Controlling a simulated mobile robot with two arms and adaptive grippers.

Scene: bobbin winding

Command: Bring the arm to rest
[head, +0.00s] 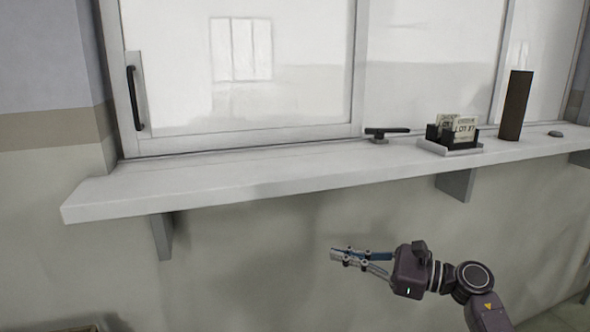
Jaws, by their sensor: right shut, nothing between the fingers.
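My right gripper (342,256) is in the head view, low and right of centre, below the front edge of the shelf. Its fingers point left and are shut, with nothing between them. The arm comes in from the lower right corner and appears clear of the shelf and the wall. My left gripper is not in view.
A white shelf (200,185) runs under a sliding window, on brackets (161,237). Towards its right stand a small black handle-like item (388,131), a card holder (450,150), a tall brown block (515,105) and a dark disc (556,134). The shelf's left half is bare.

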